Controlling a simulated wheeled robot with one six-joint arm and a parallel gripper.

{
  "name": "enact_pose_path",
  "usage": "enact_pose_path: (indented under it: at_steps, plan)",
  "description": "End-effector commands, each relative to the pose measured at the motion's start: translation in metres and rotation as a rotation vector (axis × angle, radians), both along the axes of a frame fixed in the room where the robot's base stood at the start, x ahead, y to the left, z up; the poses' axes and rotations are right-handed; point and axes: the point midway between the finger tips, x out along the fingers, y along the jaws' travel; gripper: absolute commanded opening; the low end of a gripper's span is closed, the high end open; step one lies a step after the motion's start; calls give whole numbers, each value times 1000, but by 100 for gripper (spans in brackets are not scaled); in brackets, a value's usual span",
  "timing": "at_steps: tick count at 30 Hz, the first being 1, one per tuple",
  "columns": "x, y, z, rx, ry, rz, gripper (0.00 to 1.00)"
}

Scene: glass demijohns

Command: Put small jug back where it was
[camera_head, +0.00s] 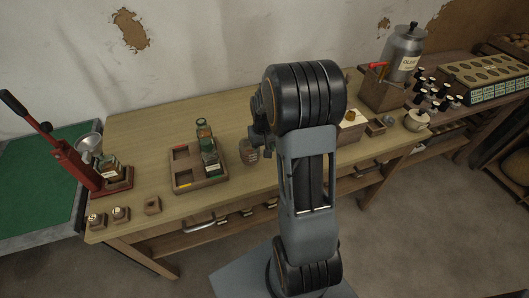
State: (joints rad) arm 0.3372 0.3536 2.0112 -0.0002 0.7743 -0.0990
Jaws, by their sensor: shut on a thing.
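A small brown jug (249,153) shows just left of my arm, over the wooden table and right of the divided tray. My gripper (256,137) is seen from behind, mostly hidden by my own wrist, and is shut on this jug. The fingertips are not clear, and I cannot tell if the jug's base touches the table.
A red lever press (75,160) stands at the left, with small wooden blocks (120,214) in front. At the right are a wooden box (382,90), a metal canister (404,52), a pale cup (416,120) and several dark-topped bottles. Bare tabletop lies behind the tray.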

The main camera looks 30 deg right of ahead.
Motion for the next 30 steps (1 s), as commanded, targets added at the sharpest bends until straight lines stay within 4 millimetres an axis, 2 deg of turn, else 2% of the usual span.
enact_pose_path:
  at_steps: [8,15,18,30]
  plan:
    - [8,-9,-13,0,0,-3,13]
    - [10,-10,-40,0,2,-3,13]
    - [10,-10,-45,0,0,-3,13]
    - [10,-10,-50,0,-1,-3,13]
